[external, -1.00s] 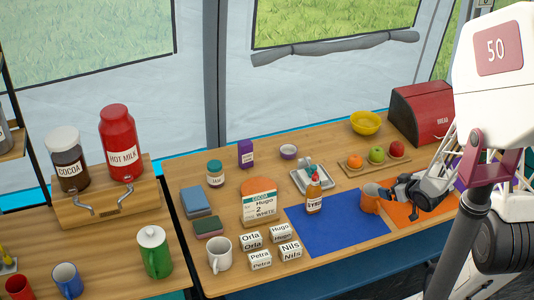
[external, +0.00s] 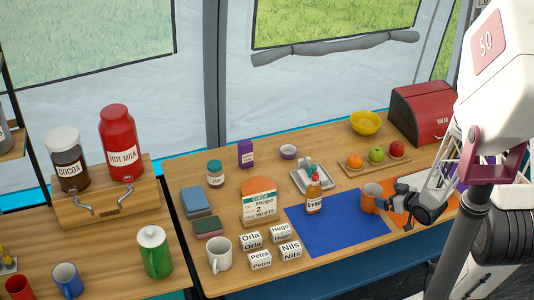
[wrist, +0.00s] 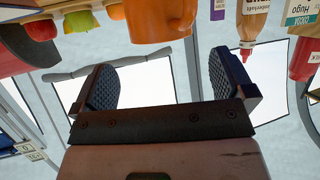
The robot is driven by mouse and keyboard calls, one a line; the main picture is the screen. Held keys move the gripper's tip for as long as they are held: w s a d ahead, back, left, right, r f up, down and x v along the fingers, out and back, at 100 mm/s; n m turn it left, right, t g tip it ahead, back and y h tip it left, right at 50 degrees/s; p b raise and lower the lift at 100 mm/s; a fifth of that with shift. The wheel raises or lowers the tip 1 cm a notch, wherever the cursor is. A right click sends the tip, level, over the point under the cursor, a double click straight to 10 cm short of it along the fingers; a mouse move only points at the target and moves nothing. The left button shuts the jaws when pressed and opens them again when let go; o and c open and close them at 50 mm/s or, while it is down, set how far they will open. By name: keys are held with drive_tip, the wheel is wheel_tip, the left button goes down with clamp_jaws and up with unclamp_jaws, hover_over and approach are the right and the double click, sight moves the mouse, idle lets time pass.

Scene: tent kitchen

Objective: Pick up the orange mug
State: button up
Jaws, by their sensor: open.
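The orange mug (external: 371,199) stands upright on the table between the blue mat and the orange mat. My gripper (external: 397,203) is just to its right in the external view, close beside it; whether they touch cannot be told there. In the wrist view, which looks upside down, the mug (wrist: 160,20) is large at the top edge and partly cut off. It lies beyond the fingertips of my gripper (wrist: 167,72), nearer the left finger in height above it. The two fingers are wide apart with nothing between them.
A syrup bottle (external: 314,194) stands left of the mug on the blue mat (external: 345,232). A wooden tray (external: 372,165) with fruit lies behind it. The orange mat (external: 408,212) is under my gripper. Name blocks (external: 290,250) and a white mug (external: 220,253) are farther left.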

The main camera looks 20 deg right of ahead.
sight(358, 185)
drive_tip(key=shift+w+a+f, duration=0.2)
drive_tip(key=shift+w+f, duration=0.05)
drive_tip(key=shift+w, duration=0.35)
drive_tip(key=shift+w, duration=0.1)
drive_tip(key=shift+x, duration=2.55)
drive_tip(key=shift+f, duration=0.1)
drive_tip(key=c, duration=0.8)
